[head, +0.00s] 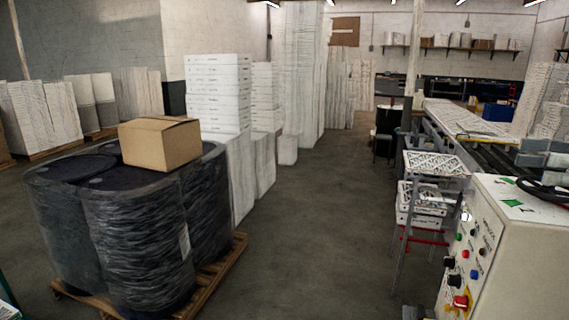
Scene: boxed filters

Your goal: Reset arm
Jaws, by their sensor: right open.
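Only a small dark part at the bottom edge of the head view, right of centre, appears to be my right gripper (414,312). It is open, and I see nothing held in it. Most of it and its arm are cut off by the frame. My left gripper is not in view. A closed brown cardboard box (158,143) sits on dark drums wrapped in plastic film (135,245), at the left. My right gripper is well apart from the box.
The drums stand on a wooden pallet (215,275). A white control cabinet (515,255) with coloured buttons stands close at the right. White crates (424,203) are stacked beside it. White stacks (217,95) stand behind the drums. The middle floor (310,220) is clear.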

